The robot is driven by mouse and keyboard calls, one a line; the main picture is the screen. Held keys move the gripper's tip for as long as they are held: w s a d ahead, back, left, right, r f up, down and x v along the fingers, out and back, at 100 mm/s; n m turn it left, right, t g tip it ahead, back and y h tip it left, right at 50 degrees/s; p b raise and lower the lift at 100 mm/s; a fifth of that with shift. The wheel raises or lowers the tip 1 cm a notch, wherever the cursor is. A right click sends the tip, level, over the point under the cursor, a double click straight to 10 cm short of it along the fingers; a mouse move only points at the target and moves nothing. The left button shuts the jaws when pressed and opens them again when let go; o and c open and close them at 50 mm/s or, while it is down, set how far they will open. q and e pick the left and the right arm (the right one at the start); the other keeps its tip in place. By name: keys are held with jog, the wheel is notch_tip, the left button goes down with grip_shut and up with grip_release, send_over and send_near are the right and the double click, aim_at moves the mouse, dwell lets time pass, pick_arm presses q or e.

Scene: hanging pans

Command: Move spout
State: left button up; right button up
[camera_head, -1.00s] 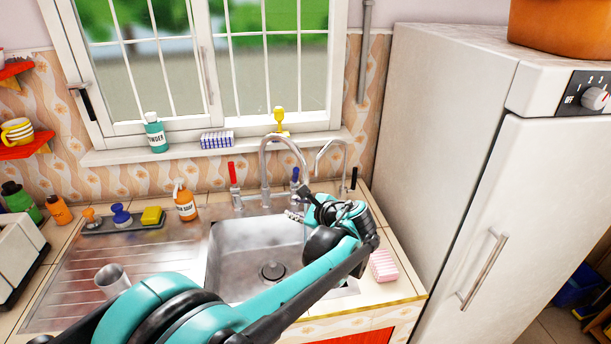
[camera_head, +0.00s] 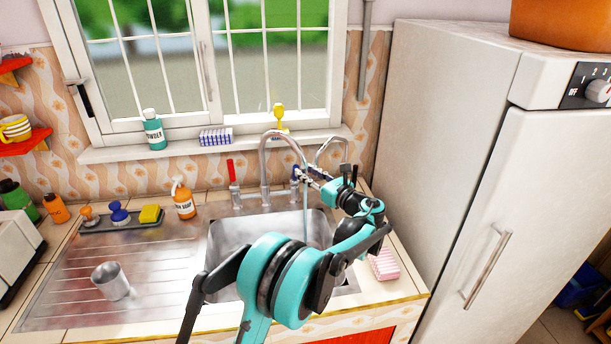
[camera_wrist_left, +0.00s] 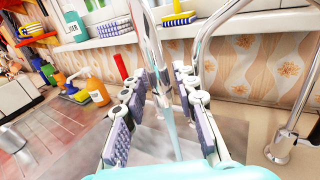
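The metal sink faucet spout (camera_head: 272,138) arches over the sink behind my left gripper. In the left wrist view the spout (camera_wrist_left: 150,42) comes down between the finger pads, and a pale blue stream (camera_wrist_left: 172,125) runs below it. My left gripper (camera_head: 308,176) is at the spout's outlet end. In the wrist view its fingers (camera_wrist_left: 162,82) stand apart on both sides of the spout; I cannot tell whether either touches it. The stream also shows in the head view (camera_head: 306,208). My right gripper is in neither view.
A red-handled tap (camera_head: 232,172) stands left of the spout. A second thin curved tap (camera_head: 330,140) stands right of it. Soap (camera_head: 184,202), a metal cup (camera_head: 110,281) and a pink sponge (camera_head: 383,265) lie around the sink (camera_head: 225,232). A fridge (camera_head: 440,120) bounds the right.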

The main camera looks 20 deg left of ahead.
pick_arm(q)
jog(key=shift+w+a, duration=0.2)
jog(key=shift+a, duration=0.25)
grip_shut()
